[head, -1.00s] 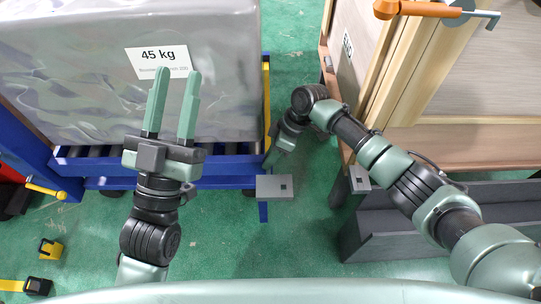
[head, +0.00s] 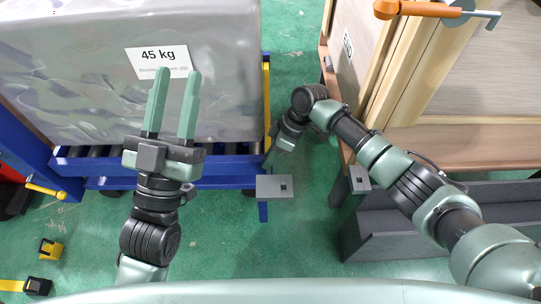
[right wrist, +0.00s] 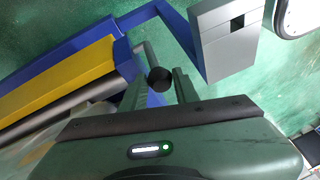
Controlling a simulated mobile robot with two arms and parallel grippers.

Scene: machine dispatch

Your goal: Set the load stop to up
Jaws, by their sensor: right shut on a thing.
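In the right wrist view, a short grey lever with a round black knob (right wrist: 159,79) stands at the end of a blue frame with a yellow bar (right wrist: 62,82). I take this lever for the load stop handle. My right gripper (right wrist: 160,90) is shut on it, with the knob between its fingers. In the head view the right gripper (head: 270,158) is at the right end of the blue roller stand (head: 225,168), and the lever is hidden there. My left gripper (head: 175,85) is open and empty, in front of the grey wrapped load marked 45 kg (head: 85,60).
A grey plate (head: 274,188) on a blue post stands close to the right gripper. A wooden cabinet (head: 470,80) with an orange handle (head: 415,8) is at the right. A yellow lever (head: 45,190) sits at the left. Green floor lies between stand and cabinet.

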